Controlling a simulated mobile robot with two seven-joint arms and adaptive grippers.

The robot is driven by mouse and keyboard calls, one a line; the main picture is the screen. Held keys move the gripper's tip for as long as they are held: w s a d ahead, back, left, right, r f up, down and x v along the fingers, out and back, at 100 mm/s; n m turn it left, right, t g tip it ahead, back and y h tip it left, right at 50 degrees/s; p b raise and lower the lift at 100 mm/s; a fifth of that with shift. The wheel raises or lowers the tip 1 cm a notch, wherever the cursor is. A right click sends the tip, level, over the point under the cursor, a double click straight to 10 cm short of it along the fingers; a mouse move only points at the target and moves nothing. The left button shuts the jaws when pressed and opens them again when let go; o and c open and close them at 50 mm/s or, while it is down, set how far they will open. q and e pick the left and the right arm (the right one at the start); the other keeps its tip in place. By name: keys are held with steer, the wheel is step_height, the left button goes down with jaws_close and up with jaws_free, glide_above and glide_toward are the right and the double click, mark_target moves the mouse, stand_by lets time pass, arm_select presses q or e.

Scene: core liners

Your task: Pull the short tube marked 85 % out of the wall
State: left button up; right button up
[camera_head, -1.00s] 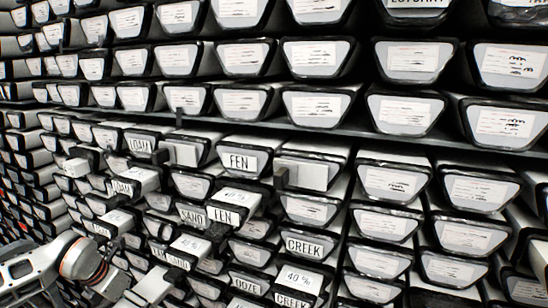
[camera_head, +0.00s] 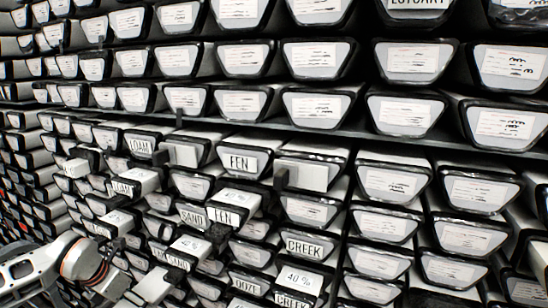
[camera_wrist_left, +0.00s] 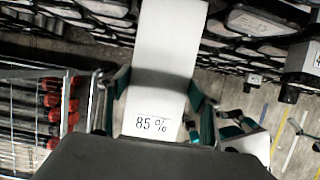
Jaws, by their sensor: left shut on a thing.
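The short white tube marked 85 % (camera_wrist_left: 155,75) runs up the middle of the left wrist view, its label on the near end of its top face. My left gripper (camera_wrist_left: 158,92) is shut on it, with one dark green finger along each side. The tube's far end runs out of the top of that view. In the head view my left arm comes in at the lower left, and its gripper (camera_head: 128,292) is low against the wall, beside a white tube end. The label is not readable there.
The wall is packed with dark-rimmed labelled trays. A rack with red-ended items (camera_wrist_left: 52,105) stands at the left of the wrist view; floor shows at the right.

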arm_select(q)
steer(key=shift+r, duration=0.1)
steer(key=shift+s+a+p, duration=0.1)
steer(key=shift+s+a, duration=0.25)
steer(key=shift+s, duration=0.45)
steer(key=shift+s+a+p, duration=0.1)
steer(key=shift+s+a, duration=0.25)
steer(key=shift+s, duration=0.4)
steer(key=shift+s+a+p, duration=0.1)
steer(key=shift+s+a, duration=0.25)
steer(key=shift+s, duration=0.45)
steer(key=shift+s+a+b, duration=0.15)
steer(key=shift+s+a, duration=0.3)
steer(key=shift+s, duration=0.65)
steer(key=shift+s+a+b, duration=0.15)
steer(key=shift+s+a, duration=0.3)
steer(key=shift+s, duration=0.65)
steer(key=shift+s+a+b, duration=0.15)
steer(key=shift+s+a, duration=0.3)
steer(key=shift+s, duration=0.65)
